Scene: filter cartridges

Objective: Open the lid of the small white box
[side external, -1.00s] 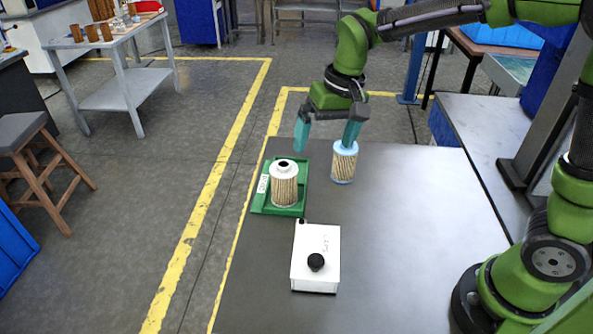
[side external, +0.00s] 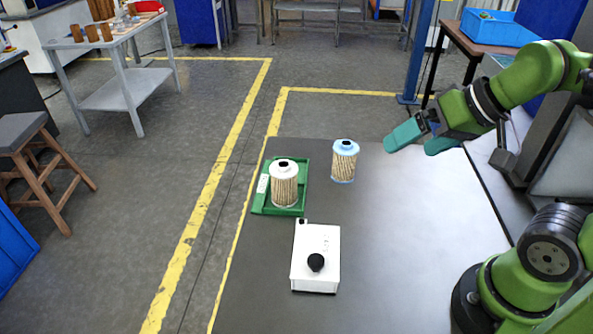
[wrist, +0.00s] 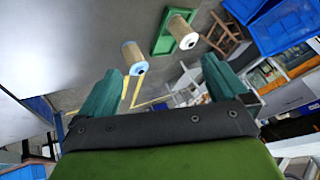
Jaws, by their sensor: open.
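The small white box (side external: 315,275) stands on the dark table near its front left, with its lid (side external: 319,243) shut and a black knob (side external: 316,262) on top. My gripper (side external: 412,141) is open and empty, up at the right of the table, well apart from the box. In the wrist view my two teal fingers (wrist: 160,88) are spread with nothing between them. The box does not show in the wrist view.
A white-capped filter cartridge (side external: 284,187) stands in a green tray (side external: 264,205) behind the box. A blue-capped cartridge (side external: 344,164) stands on the table (side external: 420,220) to its right; both cartridges show in the wrist view. The table's right side is clear.

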